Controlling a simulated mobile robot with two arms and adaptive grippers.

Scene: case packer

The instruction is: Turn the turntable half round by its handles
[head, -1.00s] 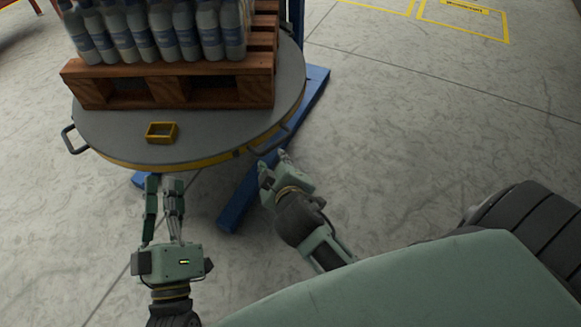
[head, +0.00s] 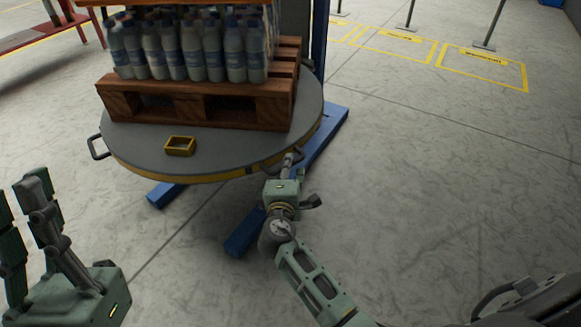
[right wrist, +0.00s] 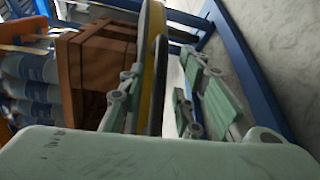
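The round grey turntable (head: 230,148) with a yellow rim carries a wooden pallet (head: 200,108) of bottles (head: 190,52). One dark handle (head: 98,147) sticks out at its left side. My right gripper (head: 291,160) is at the front right rim and mostly covers a second handle there. In the right wrist view, that handle's dark bar (right wrist: 157,85) runs between the spread fingers, beside the yellow rim. The fingers do not look closed on it. My left gripper (head: 18,190) is open and empty at the lower left, apart from the turntable.
A small yellow open box (head: 180,146) lies on the turntable in front of the pallet. Blue base legs (head: 245,232) reach out across the floor below. The concrete floor at right is clear up to yellow marked squares (head: 482,68) and posts.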

